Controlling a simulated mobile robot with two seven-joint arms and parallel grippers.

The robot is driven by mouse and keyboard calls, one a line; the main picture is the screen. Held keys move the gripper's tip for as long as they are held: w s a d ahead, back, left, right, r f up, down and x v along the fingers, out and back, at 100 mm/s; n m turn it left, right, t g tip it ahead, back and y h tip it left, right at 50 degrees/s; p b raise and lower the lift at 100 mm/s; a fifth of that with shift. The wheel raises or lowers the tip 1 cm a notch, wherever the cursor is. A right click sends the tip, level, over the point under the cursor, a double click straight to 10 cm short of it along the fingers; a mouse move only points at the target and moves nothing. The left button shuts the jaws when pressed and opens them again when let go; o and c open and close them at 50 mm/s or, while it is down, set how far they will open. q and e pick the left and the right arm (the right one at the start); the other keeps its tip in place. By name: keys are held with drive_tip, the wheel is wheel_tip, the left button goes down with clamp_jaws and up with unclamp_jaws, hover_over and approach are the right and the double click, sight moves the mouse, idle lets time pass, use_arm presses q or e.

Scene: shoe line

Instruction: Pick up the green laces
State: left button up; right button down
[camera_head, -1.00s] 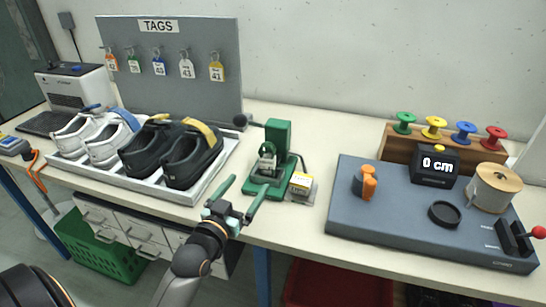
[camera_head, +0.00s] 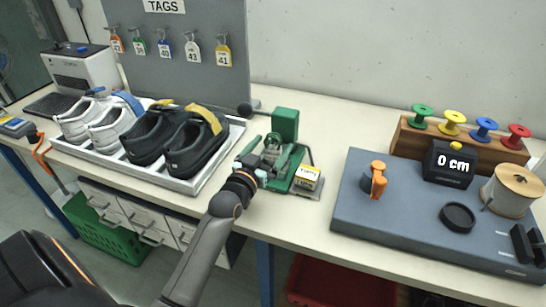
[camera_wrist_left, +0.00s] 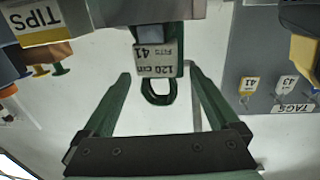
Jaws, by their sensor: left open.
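The green laces (camera_wrist_left: 159,101) show in the left wrist view as a dark green loop under a white label (camera_wrist_left: 156,60) reading 120 cm and 41. They are at the green press-like fixture (camera_head: 285,124) on the bench. My left gripper (camera_head: 270,150) is at the front of this fixture and partly hides the laces in the head view. In the left wrist view its two green fingers (camera_wrist_left: 160,76) are apart, one on each side of the loop, with visible gaps. My right gripper is not in view.
A tray (camera_head: 206,180) with white and black shoes stands left of the fixture. A yellow-and-white TIPS box (camera_head: 307,179) sits close to its right. Further right is a blue-grey board (camera_head: 400,226) with a 0 cm display. Colored spools stand behind it.

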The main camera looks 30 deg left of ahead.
sight(285, 130)
use_arm(q)
drive_tip(key=shift+w+a+f, duration=0.1)
drive_tip(key=shift+w+a, duration=0.05)
drive_tip(key=shift+w, duration=1.05)
drive_tip(key=shift+w+a+f, duration=0.1)
drive_tip(key=shift+w+a, duration=0.05)
drive_tip(key=shift+w, duration=1)
drive_tip(key=shift+c, duration=0.4)
drive_tip(key=c, duration=1.3)
